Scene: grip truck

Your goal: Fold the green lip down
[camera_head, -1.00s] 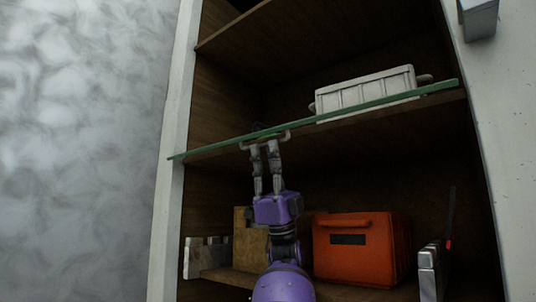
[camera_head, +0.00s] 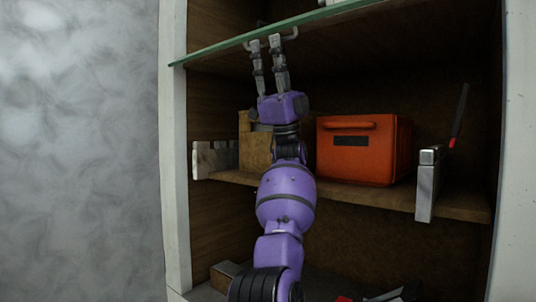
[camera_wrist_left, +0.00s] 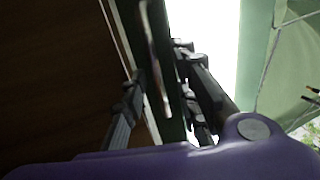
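The green lip (camera_head: 290,26) is a long thin strip along the front edge of the upper shelf, slanting up to the right in the head view. A grey bar handle (camera_head: 290,36) is on it. My left gripper (camera_head: 265,43) reaches up from below, its two fingers apart with the tips at the handle. In the left wrist view the handle (camera_wrist_left: 154,60) and the dark green lip (camera_wrist_left: 172,75) run between the separated fingers (camera_wrist_left: 165,90). I cannot tell whether the fingers touch them. My right gripper is not in view.
Below the lip, a lower shelf (camera_head: 375,195) holds an orange case (camera_head: 358,150) and a tan box (camera_head: 256,152). A silver latch piece (camera_head: 427,183) stands at its right front, a pale ribbed piece (camera_head: 212,158) at its left. White cabinet posts (camera_head: 174,150) frame the opening.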

